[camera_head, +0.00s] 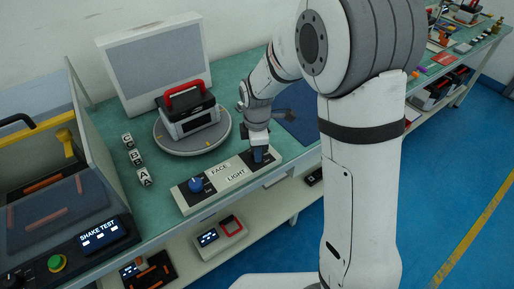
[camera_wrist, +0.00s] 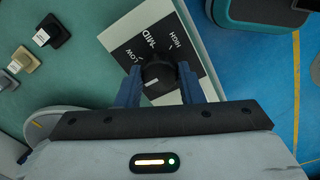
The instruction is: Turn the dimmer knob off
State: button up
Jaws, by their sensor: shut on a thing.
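A pale control panel (camera_head: 213,182) with the words FACE LIGHT lies along the front edge of the green bench. A blue knob (camera_head: 196,185) is at its left end. My gripper (camera_head: 260,156) points down at its right end. In the wrist view, my gripper (camera_wrist: 158,82) has its blue fingers on both sides of a black dimmer knob (camera_wrist: 158,70) and is shut on it. LOW, MID and HIGH are printed around this knob. Its white mark points to the lower left, past LOW. The fingers hide part of the dial. In the head view, my gripper hides the knob.
A round turntable (camera_head: 170,146) behind the panel carries a device with a red handle (camera_head: 190,115). Lettered cubes (camera_head: 135,158) stand left of it. The shake test box (camera_head: 50,200) is at the far left. A lower shelf (camera_head: 260,218) holds more devices.

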jog(key=o, duration=1)
jog(key=shift+r, duration=0.1)
notch_tip(320, 180, up, 8)
jog(key=shift+f, duration=0.15)
